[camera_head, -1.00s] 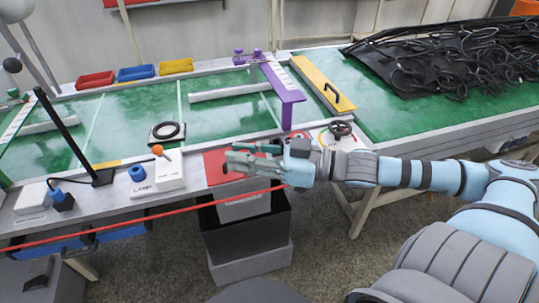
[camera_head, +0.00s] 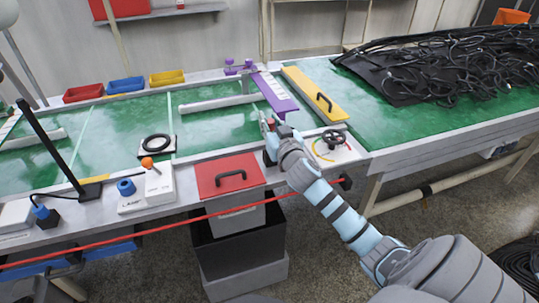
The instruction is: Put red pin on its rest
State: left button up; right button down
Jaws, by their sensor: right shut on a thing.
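My right gripper (camera_head: 269,120) is over the front edge of the bench, left of the black handwheel, with its fingers pointing away toward the purple bar. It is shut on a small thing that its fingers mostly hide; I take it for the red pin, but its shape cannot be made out. A dark, reddish bit shows just below the jaws, too small to tell whether it is the pin or its rest. I cannot make out the pin's rest clearly. My left gripper is not in view.
A red lid with a black handle (camera_head: 229,176) lies left of my right wrist. The black handwheel (camera_head: 334,138) is on its right. A purple bar (camera_head: 275,92) and a yellow plate (camera_head: 314,95) lie behind. A red line (camera_head: 150,232) runs across the bench front.

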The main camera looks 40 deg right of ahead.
notch_tip(320, 180, down, 8)
jog(key=b, duration=0.3)
jog(key=shift+f, duration=0.2)
jog(key=shift+w+r, duration=0.1)
jog(key=shift+f+b, duration=0.25)
jog(key=shift+b, duration=0.05)
jog(key=c, duration=1.4)
grip_release()
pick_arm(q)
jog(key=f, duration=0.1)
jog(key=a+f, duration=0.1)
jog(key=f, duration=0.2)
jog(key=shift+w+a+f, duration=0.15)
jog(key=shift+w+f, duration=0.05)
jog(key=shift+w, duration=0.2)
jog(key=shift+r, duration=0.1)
pick_arm(e)
jog(key=shift+r, duration=0.1)
jog(key=shift+r+p, duration=0.35)
jog(key=shift+p, duration=0.1)
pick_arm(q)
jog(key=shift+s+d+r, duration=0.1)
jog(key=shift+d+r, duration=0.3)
pick_arm(e)
jog(key=v, duration=1.2)
jog(key=shift+f, duration=0.15)
